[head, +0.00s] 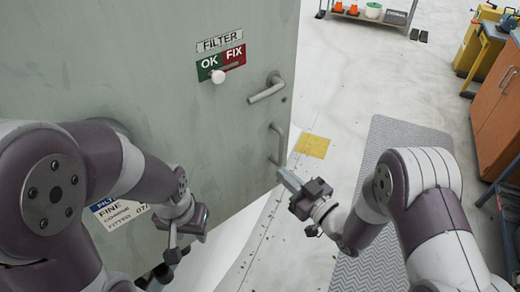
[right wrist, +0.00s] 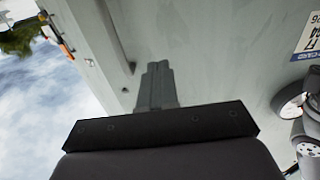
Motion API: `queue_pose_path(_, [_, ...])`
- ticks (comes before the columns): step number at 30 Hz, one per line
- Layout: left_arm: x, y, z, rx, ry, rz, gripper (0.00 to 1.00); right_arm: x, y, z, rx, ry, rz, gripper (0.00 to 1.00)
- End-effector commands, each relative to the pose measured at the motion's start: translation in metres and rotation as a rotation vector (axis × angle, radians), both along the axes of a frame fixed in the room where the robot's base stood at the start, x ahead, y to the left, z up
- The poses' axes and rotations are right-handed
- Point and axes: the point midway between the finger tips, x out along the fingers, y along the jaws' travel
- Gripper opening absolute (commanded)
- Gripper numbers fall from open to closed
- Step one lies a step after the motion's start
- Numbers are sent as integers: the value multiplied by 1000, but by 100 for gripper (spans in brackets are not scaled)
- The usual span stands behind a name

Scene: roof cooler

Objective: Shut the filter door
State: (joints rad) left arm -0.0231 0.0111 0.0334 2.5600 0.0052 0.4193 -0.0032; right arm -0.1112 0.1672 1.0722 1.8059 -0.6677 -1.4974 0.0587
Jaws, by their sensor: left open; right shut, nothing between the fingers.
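The filter door (head: 150,60) is a large grey-green panel filling the left of the head view. It stands open, with floor showing past its right edge; its frame is not in view. It carries a lever handle (head: 267,92) and, below that, an upright pull handle (head: 279,145). My right gripper (head: 288,180) is shut and empty, its tips close to the door's edge just below the pull handle; contact cannot be told. Its fingers (right wrist: 157,85) point along the door face in the right wrist view. My left gripper (head: 172,252) is open before the door's lower part.
A FILTER sign with an OK/FIX slider (head: 218,76) is on the door. A yellow floor patch (head: 312,146) and a grey mat (head: 385,140) lie to the right. An orange cabinet (head: 497,110) stands at the far right. The pale floor between is clear.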

Motion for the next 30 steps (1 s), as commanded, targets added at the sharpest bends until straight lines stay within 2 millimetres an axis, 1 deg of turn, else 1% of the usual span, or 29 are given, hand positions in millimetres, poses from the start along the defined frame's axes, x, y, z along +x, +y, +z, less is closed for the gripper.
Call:
queue_pose_path(1, [0,0,6,0,0,0,43,7,9,3,1,1,5,0])
queue_pose_path(9, [0,0,21,0,0,0,43,48,49,3,-1,2,1,0])
queue_pose_path(15, [0,0,29,0,0,0,43,68,67,2,-1,2,0,0])
queue_pose_path(19, [0,0,30,0,0,0,43,73,71,1,-1,2,-2,0])
queue_pose_path(30, [0,0,29,0,0,0,43,74,73,-1,-1,2,-1,0])
